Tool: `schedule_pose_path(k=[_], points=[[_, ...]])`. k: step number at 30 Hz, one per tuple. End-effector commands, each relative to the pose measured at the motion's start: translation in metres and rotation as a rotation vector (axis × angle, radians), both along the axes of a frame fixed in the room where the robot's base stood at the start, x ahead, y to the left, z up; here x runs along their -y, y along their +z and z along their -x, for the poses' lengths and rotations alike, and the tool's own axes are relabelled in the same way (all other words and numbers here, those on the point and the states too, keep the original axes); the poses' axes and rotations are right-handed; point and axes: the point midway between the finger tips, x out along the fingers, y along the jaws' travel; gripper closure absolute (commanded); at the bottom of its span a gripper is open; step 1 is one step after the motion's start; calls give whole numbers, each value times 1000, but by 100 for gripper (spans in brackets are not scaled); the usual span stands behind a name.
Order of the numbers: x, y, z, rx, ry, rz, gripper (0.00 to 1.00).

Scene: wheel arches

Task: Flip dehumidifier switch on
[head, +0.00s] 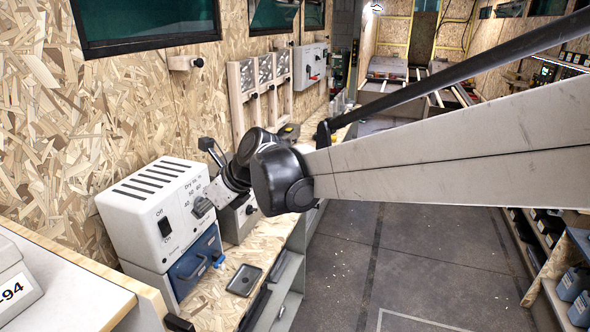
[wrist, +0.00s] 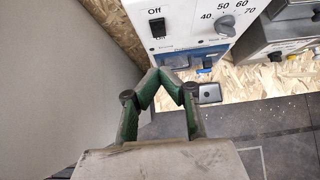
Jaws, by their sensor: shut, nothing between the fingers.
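The dehumidifier is a white box (head: 150,215) with top vents at the left in the head view; its front panel (wrist: 185,20) shows at the top of the wrist view. Its black rocker switch (head: 165,227) has "Off" printed above it. The switch also shows in the wrist view (wrist: 157,27); which way it is tipped is too small to tell. A grey dial (wrist: 227,25) sits right of it. My gripper (wrist: 159,73), with green fingers, is shut and empty. Its tips appear just below the switch in the wrist view; contact cannot be told. In the head view its fingers cannot be made out clearly.
A blue container (head: 195,262) sits below the white box. A small dark tray (head: 244,280) lies on the wooden bench. A white-topped counter (head: 75,290) is at the near left. Grey floor (head: 400,260) to the right is open.

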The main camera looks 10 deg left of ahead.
Motion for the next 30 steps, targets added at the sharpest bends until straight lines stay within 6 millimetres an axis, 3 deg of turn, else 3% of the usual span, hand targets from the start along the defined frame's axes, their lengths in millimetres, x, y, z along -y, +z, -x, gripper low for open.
schedule_pose_path(k=[18, 30], points=[[2, -17, -2, -3, 0, 26, 100], [3, -14, -3, -3, -1, 31, 100]])
